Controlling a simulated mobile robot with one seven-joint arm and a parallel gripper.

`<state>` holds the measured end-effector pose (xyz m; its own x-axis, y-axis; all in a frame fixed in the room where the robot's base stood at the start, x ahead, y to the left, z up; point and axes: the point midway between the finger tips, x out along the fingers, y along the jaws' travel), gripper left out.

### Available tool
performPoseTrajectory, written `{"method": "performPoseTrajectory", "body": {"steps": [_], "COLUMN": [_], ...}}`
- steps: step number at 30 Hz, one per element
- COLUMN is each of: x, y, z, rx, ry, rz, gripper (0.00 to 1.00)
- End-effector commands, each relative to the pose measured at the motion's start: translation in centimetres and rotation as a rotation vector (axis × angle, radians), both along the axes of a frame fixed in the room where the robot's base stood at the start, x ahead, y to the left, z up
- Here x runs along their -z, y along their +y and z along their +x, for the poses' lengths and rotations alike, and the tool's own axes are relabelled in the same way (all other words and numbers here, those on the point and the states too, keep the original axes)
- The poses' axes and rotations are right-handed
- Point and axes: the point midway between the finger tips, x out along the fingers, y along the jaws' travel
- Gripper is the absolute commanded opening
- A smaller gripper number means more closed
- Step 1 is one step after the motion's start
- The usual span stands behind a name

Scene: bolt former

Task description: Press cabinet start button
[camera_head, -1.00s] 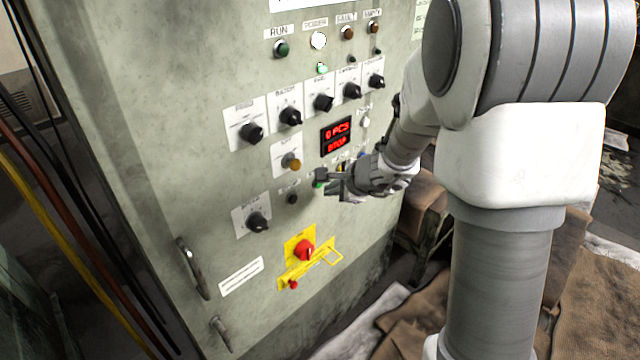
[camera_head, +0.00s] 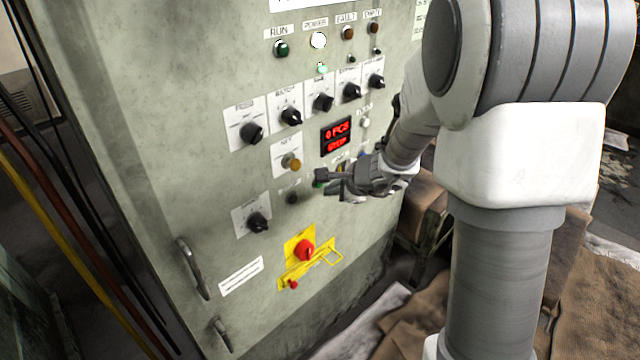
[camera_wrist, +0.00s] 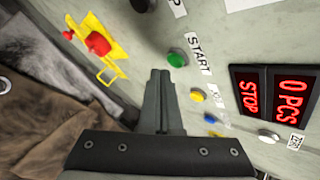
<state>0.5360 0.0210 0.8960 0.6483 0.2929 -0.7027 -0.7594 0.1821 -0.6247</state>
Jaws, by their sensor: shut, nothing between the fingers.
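The green start button (camera_wrist: 177,59) sits beside the label START (camera_wrist: 200,55) on the cabinet face in the wrist view. In the head view it is mostly hidden behind my gripper, with a bit of green (camera_head: 318,184) showing. My gripper (camera_wrist: 161,74) is shut and empty. In the wrist view its fingertips appear just beside and below the green button; I cannot tell whether they touch it. In the head view my gripper (camera_head: 322,176) is close in front of the grey-green cabinet (camera_head: 180,130). The red display (camera_head: 336,136) reads 0 PCS and STOP.
A yellow-plated red switch (camera_head: 305,250) is below. Several black knobs, such as one (camera_head: 258,222), stick out of the panel. A yellow button (camera_wrist: 197,96) and a white button (camera_wrist: 268,136) are near the start button. A door handle (camera_head: 192,268) protrudes lower left.

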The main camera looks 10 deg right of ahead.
Motion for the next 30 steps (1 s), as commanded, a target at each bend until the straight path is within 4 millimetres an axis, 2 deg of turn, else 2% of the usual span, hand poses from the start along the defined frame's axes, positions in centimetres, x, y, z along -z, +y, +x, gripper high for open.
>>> {"method": "performPoseTrajectory", "body": {"steps": [30], "x": [0.02], "y": [0.61], "z": [0.83], "rx": [0.000], "ry": [0.000], "rz": [0.000], "gripper": [0.00]}}
